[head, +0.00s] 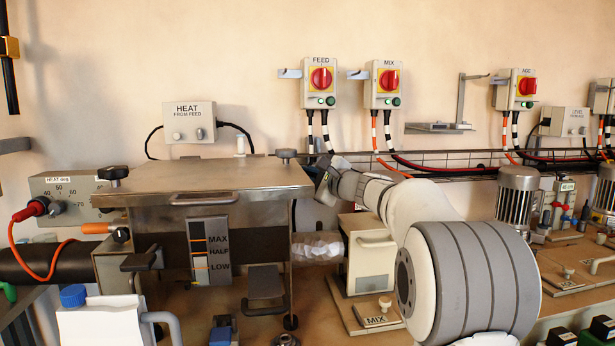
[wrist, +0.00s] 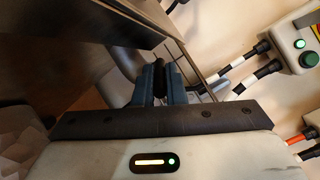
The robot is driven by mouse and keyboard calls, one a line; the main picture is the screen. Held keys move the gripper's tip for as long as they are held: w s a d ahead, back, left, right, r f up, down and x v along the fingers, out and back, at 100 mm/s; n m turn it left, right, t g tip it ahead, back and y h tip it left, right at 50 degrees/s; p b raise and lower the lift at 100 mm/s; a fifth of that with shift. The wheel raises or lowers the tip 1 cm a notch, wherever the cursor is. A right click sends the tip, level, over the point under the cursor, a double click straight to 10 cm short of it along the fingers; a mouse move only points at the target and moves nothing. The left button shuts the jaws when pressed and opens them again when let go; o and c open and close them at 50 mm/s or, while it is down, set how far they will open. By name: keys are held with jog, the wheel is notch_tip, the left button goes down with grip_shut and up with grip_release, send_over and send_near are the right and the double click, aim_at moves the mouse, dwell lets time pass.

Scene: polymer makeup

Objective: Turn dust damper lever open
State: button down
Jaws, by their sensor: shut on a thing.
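My gripper (head: 322,180) is at the right end of the steel-lidded box, with my arm reaching in from the right. In the wrist view its two blue fingers (wrist: 160,84) are shut on a black rounded grip, which appears to be the dust damper lever (wrist: 159,72). Only the part of the lever between the fingers shows there. No label for it can be read. In the head view the gripper and the box hide the lever, so its angle cannot be told.
A wire cable tray (head: 430,158) and cables run behind. FEED (head: 320,82) and MIX (head: 388,85) switches hang on the wall above. A cream box (head: 368,255) stands below.

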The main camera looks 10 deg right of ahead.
jog(key=shift+s+a+f+m+t+h+b, duration=0.2)
jog(key=shift+a+m+t+h+b, duration=0.15)
jog(key=shift+h+b, duration=0.4)
jog(key=shift+r+m+b, duration=0.15)
jog(key=shift+m+b, duration=0.1)
jog(key=shift+b, duration=0.1)
jog(key=c, duration=1.5)
grip_release()
jog(key=shift+d, duration=0.1)
jog(key=v, duration=0.7)
jog(key=shift+s, duration=0.3)
jog(key=shift+d, duration=0.1)
